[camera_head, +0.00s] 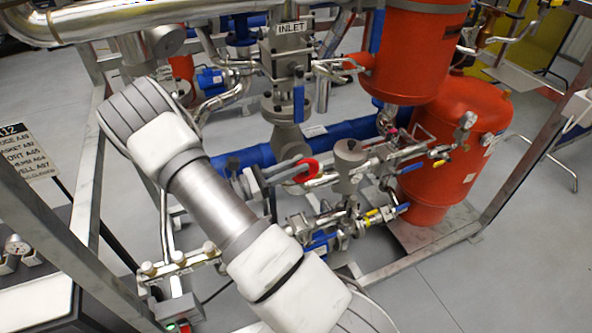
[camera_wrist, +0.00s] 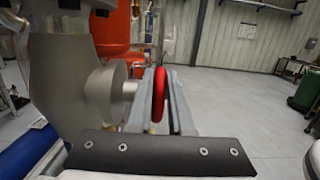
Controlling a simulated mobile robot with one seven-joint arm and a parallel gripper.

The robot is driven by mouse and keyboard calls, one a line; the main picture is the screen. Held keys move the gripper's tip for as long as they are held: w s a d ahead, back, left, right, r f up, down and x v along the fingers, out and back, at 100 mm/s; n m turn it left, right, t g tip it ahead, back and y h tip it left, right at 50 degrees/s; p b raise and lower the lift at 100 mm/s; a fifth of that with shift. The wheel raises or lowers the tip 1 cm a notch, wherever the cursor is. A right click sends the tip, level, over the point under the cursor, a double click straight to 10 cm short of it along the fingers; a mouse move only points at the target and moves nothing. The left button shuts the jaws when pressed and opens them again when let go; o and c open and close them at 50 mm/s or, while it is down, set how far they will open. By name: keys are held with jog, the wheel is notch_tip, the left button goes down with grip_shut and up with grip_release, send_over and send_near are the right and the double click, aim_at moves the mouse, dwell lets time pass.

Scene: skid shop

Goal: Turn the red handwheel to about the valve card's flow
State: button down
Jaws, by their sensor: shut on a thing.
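In the wrist view the handwheel (camera_wrist: 161,95) stands edge-on between my two grey fingers, beside a grey valve body (camera_wrist: 68,85) with a round hub. My gripper (camera_head: 298,168) is shut on the handwheel rim; its fingers also show in the wrist view (camera_wrist: 162,90). I cannot identify a valve card or read a flow value.
A lettered board (camera_head: 28,155) is cut off at the left edge. A red tank (camera_head: 460,150), a blue pipe (camera_head: 345,132) and frame posts (camera_head: 545,135) crowd the handwheel. Open floor (camera_wrist: 240,95) lies to the right in the wrist view.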

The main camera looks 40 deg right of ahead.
dwell(0.3)
jog(key=c, duration=0.8)
grip_release()
jog(key=shift+a, duration=0.15)
jog(key=b+v, duration=0.3)
jog(key=v, duration=1.4)
jog(key=shift+a+f+b, duration=0.1)
jog(key=shift+f+b, duration=0.1)
jog(key=shift+b, duration=0.1)
